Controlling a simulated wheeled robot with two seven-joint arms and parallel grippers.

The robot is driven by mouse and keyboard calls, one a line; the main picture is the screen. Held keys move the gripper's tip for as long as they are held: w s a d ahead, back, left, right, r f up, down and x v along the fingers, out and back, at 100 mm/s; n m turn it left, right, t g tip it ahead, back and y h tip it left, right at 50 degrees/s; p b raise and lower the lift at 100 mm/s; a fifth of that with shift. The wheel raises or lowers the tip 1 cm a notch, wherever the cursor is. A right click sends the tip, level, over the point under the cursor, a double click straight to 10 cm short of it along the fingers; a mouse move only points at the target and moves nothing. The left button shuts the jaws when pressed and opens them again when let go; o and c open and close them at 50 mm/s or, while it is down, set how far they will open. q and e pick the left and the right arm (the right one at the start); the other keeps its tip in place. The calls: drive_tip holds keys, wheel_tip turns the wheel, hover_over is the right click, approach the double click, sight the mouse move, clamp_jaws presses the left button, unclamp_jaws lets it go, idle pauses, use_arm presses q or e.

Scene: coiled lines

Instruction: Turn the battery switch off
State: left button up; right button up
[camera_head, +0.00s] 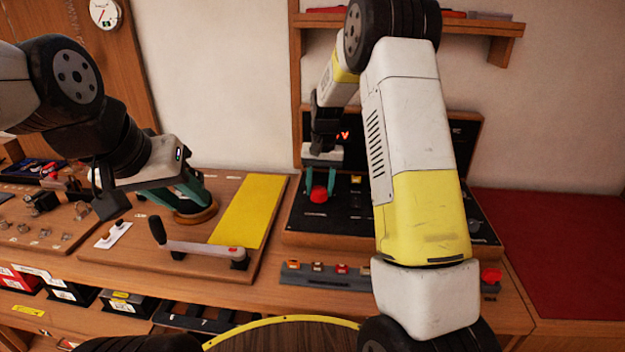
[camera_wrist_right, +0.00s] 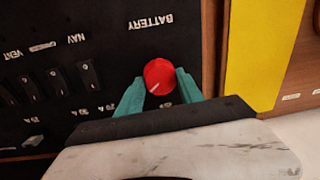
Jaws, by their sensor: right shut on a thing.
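The red battery switch knob (camera_head: 318,195) sits on the black switch panel (camera_head: 345,228). In the right wrist view the knob (camera_wrist_right: 159,72) carries a short white pointer line, under the upside-down word BATTERY. My right gripper (camera_wrist_right: 160,95) is shut on the knob, with one teal finger on each side of it. In the head view the right gripper (camera_head: 319,182) reaches down onto the panel. My left gripper (camera_head: 178,197) is over the wooden board at the left, above a round wooden piece; its finger gap is not clear.
Black rocker switches labelled NAV (camera_wrist_right: 86,74) and VENT stand beside the knob. A yellow plate (camera_head: 248,210) and a lever with a black grip (camera_head: 157,230) are on the left board. A grey strip with small buttons (camera_head: 325,276) lies in front of the panel.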

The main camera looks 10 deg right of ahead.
sight(320, 188)
drive_tip(key=n, duration=1)
drive_tip(key=shift+g, duration=0.3)
drive_tip(key=shift+n, duration=0.3)
drive_tip(key=o, duration=1.4)
drive_tip(key=shift+w+d+r, duration=0.1)
drive_tip(key=shift+r, duration=1.9)
drive_tip(key=shift+w+r, duration=0.1)
drive_tip(key=shift+r, duration=1.85)
